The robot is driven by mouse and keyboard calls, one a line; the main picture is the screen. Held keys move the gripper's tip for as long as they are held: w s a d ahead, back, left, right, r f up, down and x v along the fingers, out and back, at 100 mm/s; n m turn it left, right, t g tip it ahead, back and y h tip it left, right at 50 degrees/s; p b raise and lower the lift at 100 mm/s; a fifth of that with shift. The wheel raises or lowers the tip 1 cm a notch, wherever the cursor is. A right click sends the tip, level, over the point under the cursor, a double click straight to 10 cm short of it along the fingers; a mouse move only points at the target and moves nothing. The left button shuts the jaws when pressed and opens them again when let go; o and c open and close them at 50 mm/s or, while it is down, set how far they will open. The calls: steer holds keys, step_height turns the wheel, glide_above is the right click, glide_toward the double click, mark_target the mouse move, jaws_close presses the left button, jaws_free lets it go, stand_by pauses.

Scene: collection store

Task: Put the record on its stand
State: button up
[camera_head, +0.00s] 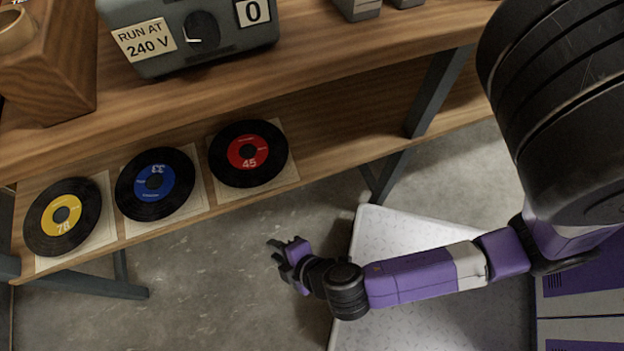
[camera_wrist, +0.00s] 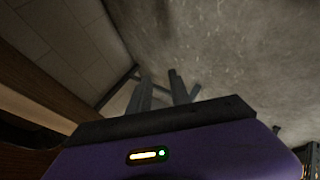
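Three black records lie on pale square sleeves on the lower wooden shelf. The left record (camera_head: 62,219) has a yellow label reading 78. The middle record (camera_head: 154,184) has a blue label reading 33. The right record (camera_head: 248,153) has a red label reading 45. My gripper (camera_head: 272,249) is over the floor in front of the shelf, below the red-label record and apart from it. Its two fingers also show in the wrist view (camera_wrist: 162,92), spread with nothing between them. I cannot make out a record stand in either view.
A grey machine (camera_head: 190,32) marked "RUN AT 240 V" and "0" stands on the upper wooden shelf (camera_head: 330,55). A wooden block (camera_head: 55,70) is at its left. Dark metal legs (camera_head: 436,92) support the shelves. Bare concrete floor (camera_head: 200,290) lies in front.

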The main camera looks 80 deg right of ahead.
steer(key=s+d+r+m+t+y, duration=0.1)
steer(key=s+r+m+t, duration=0.2)
steer(key=r, duration=0.9)
steer(key=s+d+r+m+t+y, duration=0.1)
steer(key=s+r+m, duration=0.4)
steer(key=r, duration=0.7)
steer(key=shift+s+r+m+t+y, duration=0.35)
steer(key=shift+s+t+y, duration=0.25)
steer(key=shift+t, duration=0.6)
step_height(320, 180, up, 24)
steer(key=p, duration=2.4)
steer(key=shift+r, duration=0.15)
steer(key=shift+c, duration=0.4)
